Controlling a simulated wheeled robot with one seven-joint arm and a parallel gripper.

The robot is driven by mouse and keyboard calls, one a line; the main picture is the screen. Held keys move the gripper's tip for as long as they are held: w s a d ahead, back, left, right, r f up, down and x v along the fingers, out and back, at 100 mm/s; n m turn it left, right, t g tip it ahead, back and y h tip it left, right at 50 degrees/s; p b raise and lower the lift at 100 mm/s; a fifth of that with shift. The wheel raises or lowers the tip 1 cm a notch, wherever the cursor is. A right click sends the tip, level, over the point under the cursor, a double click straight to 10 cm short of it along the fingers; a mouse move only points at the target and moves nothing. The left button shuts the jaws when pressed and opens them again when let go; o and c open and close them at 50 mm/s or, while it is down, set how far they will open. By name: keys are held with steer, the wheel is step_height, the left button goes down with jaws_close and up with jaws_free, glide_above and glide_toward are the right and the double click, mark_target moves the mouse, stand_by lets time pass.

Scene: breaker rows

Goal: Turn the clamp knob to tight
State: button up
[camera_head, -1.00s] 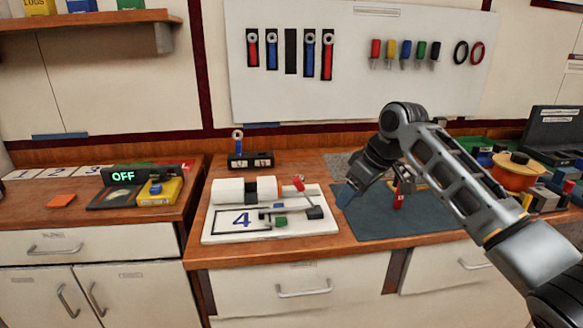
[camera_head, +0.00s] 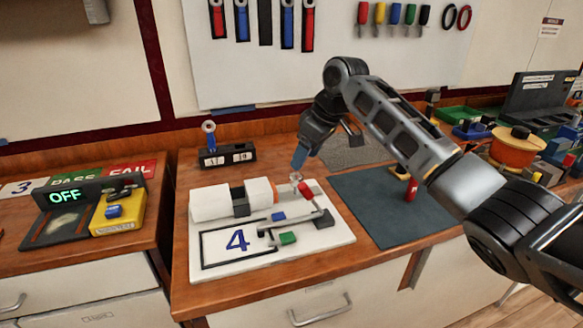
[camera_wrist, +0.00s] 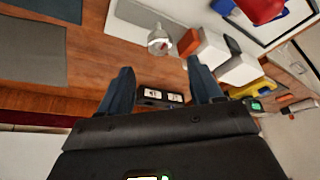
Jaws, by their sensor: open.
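A white board marked 4 (camera_head: 210,268) bears a white cylinder (camera_head: 210,203) with a dark clamp block (camera_head: 240,203) around its middle. A clear knob (camera_head: 296,177) with a red mark stands off the cylinder's right end; I take it for the clamp knob. It also shows in the wrist view, as a pale round knob (camera_wrist: 160,42). A red-tipped lever (camera_head: 306,191) stands close beside it. My gripper (camera_head: 299,160) is open and empty, just above and behind the knob, apart from it. In the wrist view the knob lies beyond my fingertips (camera_wrist: 160,80).
A dark counter block (camera_head: 228,156) with number tiles stands behind the board. A dark mat (camera_head: 380,215) lies to the right, with a red upright piece (camera_head: 411,191) on it. A yellow box (camera_head: 118,219) and OFF display (camera_head: 65,196) are on the left counter. Wood is bare left of the mat.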

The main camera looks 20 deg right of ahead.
mark_target(296, 175)
steer(key=x, duration=0.6)
steer(key=shift+w+a+f+p, duration=0.1)
steer(key=shift+f+p, duration=0.2)
steer(key=shift+c, duration=0.3)
steer(key=c, duration=1)
